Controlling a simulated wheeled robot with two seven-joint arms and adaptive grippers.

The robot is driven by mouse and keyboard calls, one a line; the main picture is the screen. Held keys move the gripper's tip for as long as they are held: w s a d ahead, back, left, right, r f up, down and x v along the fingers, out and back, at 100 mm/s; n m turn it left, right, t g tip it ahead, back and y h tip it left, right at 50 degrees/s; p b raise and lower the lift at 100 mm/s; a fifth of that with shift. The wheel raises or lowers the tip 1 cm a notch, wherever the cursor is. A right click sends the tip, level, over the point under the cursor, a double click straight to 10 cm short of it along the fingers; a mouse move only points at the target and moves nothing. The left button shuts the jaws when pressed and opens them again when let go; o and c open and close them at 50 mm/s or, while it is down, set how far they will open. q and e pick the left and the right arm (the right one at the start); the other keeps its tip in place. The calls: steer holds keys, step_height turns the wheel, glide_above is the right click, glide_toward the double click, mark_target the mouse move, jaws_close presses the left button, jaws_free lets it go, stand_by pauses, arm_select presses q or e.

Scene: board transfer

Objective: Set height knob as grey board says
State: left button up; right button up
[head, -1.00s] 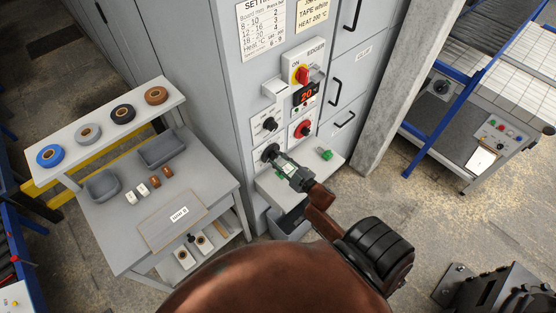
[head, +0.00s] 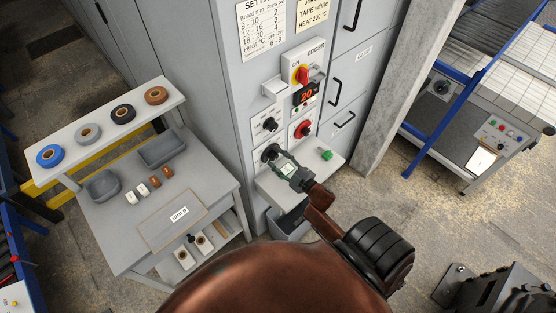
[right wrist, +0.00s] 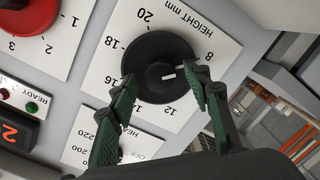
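The black height knob (right wrist: 150,58) sits on a white "HEIGHT mm" plate (right wrist: 201,22), seen upside down in the right wrist view. Its white mark points right, towards the low-number side; 20, 18, 16, 12 and 8 are readable, and some figures are hidden by my fingers. My right gripper (right wrist: 161,78) is open, its two green-padded fingers apart on either side of the knob's middle; contact is unclear. In the head view my right gripper (head: 279,163) is at the lower knob (head: 270,152). A grey-brown board (head: 158,226) lies on the table; its label is too small to read surely. My left gripper is out of view.
The edger cabinet has a settings card (head: 262,30), a red-yellow switch (head: 303,74), a lit display (head: 306,95), a red knob (head: 301,129) and another black knob (head: 269,124). A shelf (head: 268,187) juts out below. Tape rolls stand on the left table's rack (head: 66,137).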

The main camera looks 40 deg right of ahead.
steer(key=shift+s, duration=0.1)
steer(key=s+r, duration=0.1)
steer(key=s, duration=1)
steer(key=shift+s+d, duration=0.2)
steer(key=shift+s, duration=0.15)
